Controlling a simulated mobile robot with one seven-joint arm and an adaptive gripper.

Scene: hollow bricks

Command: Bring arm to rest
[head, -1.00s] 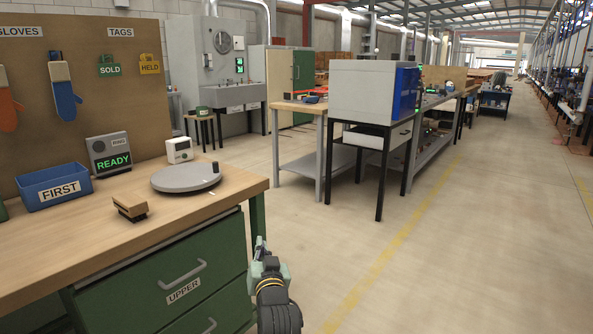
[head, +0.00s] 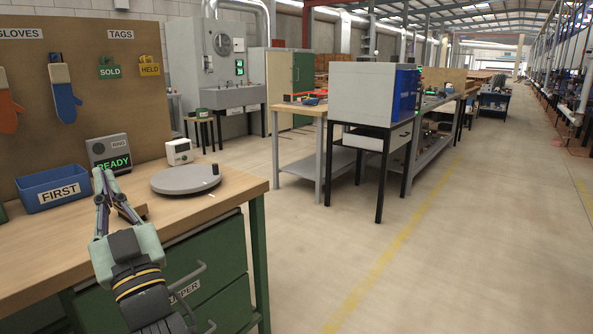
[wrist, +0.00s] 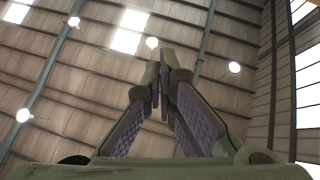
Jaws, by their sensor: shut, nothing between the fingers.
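My gripper (head: 105,177) is in the head view at the lower left, pointing up in front of the workbench's front edge. Its fingers meet at the tips, with nothing between them. In the wrist view, my gripper (wrist: 162,62) shows shut and empty against the ceiling. The fingers partly cover the small wooden-topped block (head: 137,212) on the workbench (head: 225,204) and the lower part of the grey READY box (head: 107,150).
On the bench are a blue FIRST bin (head: 55,188), a round grey turntable (head: 184,180) and a small white device (head: 179,151). Below is a green UPPER drawer (head: 215,290). Open floor (head: 320,260) lies to the right.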

